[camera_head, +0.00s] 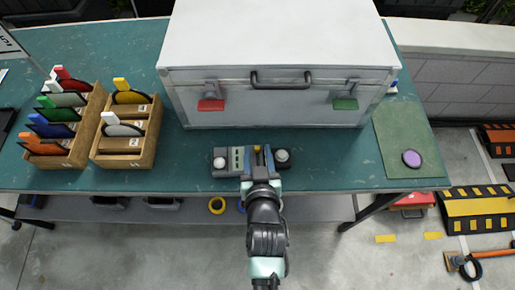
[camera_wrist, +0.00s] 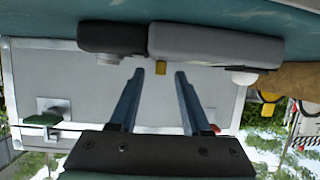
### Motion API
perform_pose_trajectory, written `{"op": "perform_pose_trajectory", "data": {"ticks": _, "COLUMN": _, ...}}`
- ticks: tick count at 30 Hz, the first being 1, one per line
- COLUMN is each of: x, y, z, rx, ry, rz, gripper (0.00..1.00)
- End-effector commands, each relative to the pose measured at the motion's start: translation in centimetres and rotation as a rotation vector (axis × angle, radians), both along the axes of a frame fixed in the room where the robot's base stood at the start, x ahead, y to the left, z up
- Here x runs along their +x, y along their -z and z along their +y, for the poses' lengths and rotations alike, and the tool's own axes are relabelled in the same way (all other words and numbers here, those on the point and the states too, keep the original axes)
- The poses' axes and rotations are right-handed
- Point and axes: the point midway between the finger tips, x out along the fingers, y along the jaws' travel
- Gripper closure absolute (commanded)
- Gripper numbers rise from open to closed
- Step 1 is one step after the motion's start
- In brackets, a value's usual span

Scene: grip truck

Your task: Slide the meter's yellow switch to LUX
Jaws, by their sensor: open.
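In the wrist view the meter (camera_wrist: 215,45) appears at the top as a grey body beside a black part. Its yellow switch (camera_wrist: 160,68) sticks out from the grey body. My gripper (camera_head: 258,160) is open over the right half of the meter. In the wrist view the two fingers of my gripper (camera_wrist: 157,75) stand apart, with the switch between their tips. I cannot tell whether either finger touches it. The LUX marking cannot be read.
A large silver case (camera_head: 280,100) stands right behind the meter. Two wooden racks (camera_head: 150,135) with coloured cards stand at the left. A green mat (camera_head: 400,130) with a purple disc (camera_head: 411,158) lies at the right. The table (camera_head: 330,172) is clear just right of the meter.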

Motion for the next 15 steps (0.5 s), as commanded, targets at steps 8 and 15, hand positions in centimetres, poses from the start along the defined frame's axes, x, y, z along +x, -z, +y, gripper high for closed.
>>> {"op": "perform_pose_trajectory", "data": {"ticks": 8, "x": 1.08, "y": 0.4, "z": 0.07, "rx": 0.0, "ry": 0.0, "rz": -0.001, "gripper": 0.53}}
{"op": "perform_pose_trajectory", "data": {"ticks": 15, "x": 1.04, "y": 0.41, "z": 0.07, "rx": 0.0, "ry": 0.0, "rz": 0.0, "gripper": 0.61}}
